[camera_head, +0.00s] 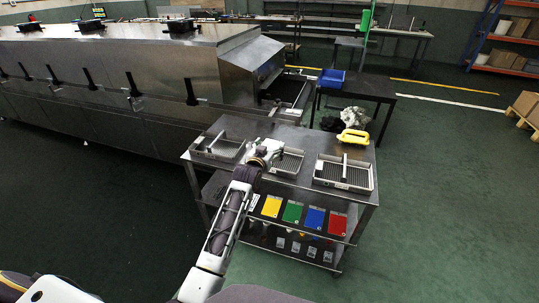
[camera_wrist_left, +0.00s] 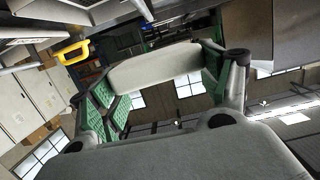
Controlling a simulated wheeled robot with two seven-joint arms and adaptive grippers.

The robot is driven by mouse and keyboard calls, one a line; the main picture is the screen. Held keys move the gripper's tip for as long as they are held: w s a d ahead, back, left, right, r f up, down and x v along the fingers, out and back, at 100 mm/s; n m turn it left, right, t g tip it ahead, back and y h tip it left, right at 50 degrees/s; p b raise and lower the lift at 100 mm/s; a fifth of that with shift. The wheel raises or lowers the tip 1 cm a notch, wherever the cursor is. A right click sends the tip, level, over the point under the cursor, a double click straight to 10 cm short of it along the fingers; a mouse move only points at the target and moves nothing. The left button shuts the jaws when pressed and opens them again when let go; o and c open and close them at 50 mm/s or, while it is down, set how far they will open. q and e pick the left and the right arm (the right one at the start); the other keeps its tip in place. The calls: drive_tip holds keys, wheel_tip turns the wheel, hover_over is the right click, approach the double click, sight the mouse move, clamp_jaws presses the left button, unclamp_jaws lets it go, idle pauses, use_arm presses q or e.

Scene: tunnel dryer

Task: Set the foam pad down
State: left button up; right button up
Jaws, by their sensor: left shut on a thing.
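A pale grey-white slab, the foam pad (camera_wrist_left: 155,68), sits between the green-padded fingers of my left gripper (camera_wrist_left: 152,80) in the left wrist view. The gripper is shut on it. In the head view my left gripper (camera_head: 268,148) is over the metal cart (camera_head: 258,128), at the middle tray (camera_head: 290,162). The arm and wrist hide part of that tray. I cannot tell whether the pad touches anything below. My right gripper is not in view.
A left tray (camera_head: 217,148) and a right tray (camera_head: 343,174) flank the middle one. A yellow handled object (camera_head: 353,138) lies at the cart's back right. Coloured cards (camera_head: 292,211) line the lower shelf. The steel dryer (camera_head: 130,80) stands behind left; a blue bin (camera_head: 332,78) is farther back.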

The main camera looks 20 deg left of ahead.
use_arm(q)
wheel_tip(320, 180, down, 3)
drive_tip(key=shift+r, duration=0.1)
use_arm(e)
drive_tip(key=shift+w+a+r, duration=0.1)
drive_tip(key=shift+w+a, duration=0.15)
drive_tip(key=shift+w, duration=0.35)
use_arm(q)
drive_tip(key=shift+f, duration=0.35)
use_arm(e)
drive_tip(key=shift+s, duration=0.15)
use_arm(q)
drive_tip(key=shift+f, duration=0.4)
drive_tip(key=o, duration=0.8)
drive_tip(key=shift+r, duration=0.15)
